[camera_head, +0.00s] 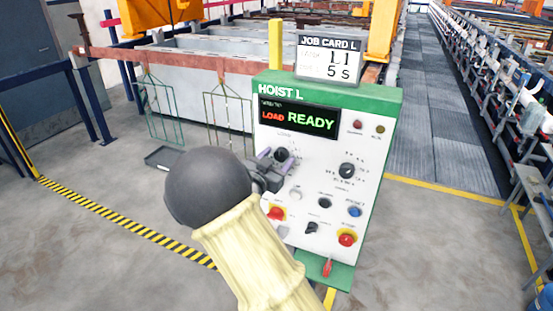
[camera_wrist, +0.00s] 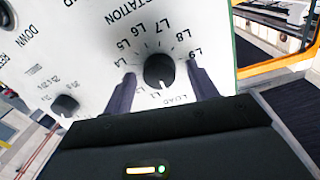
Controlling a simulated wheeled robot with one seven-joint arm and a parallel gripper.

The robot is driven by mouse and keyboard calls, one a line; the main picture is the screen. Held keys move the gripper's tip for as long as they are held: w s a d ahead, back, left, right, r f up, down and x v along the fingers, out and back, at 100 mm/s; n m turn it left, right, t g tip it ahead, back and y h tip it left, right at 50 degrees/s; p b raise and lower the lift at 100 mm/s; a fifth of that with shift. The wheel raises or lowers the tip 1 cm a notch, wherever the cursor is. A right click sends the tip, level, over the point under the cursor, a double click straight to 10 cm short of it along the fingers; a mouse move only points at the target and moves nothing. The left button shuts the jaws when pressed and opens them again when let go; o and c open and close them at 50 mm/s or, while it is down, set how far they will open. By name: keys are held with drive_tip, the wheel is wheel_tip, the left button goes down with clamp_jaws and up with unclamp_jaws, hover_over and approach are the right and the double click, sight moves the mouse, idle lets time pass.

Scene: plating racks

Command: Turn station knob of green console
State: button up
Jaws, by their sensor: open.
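The green console (camera_head: 330,91) is a white panel with a green top and edge, marked "HOIST L"; its display (camera_head: 300,120) reads "LOAD READY". The station knob (camera_head: 282,154) is black. In the wrist view the station knob (camera_wrist: 159,70) appears upside down, ringed by the labels LOAD and L1 to L9. A small pale mark shows on its lower side, near L1 and LOAD. My gripper (camera_wrist: 160,74) is open, with one dark finger on each side of the knob and visible gaps between. In the head view my gripper (camera_head: 273,166) is at the panel, partly hidden by my arm.
A second dial (camera_head: 347,170) is to the right of the station knob. Red (camera_head: 347,239) and blue (camera_head: 354,211) buttons are lower on the panel. A job card (camera_head: 328,60) stands on top, showing "5 S". Tanks and hanging racks (camera_head: 228,112) are behind; floor is open at left.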

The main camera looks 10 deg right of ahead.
drive_tip(key=shift+c, duration=0.5)
drive_tip(key=c, duration=0.9)
drive_tip(key=shift+f+b, duration=0.15)
drive_tip(key=shift+b, duration=0.25)
drive_tip(key=m+b, duration=0.3)
drive_tip(key=b, duration=0.1)
drive_tip(key=shift+s+f, duration=0.1)
drive_tip(key=m+b, duration=0.2)
drive_tip(key=b, duration=0.1)
drive_tip(key=shift+r+m+y, duration=0.2)
drive_tip(key=shift+m+y, duration=0.1)
drive_tip(key=shift+m, duration=0.1)
drive_tip(key=o, duration=1)
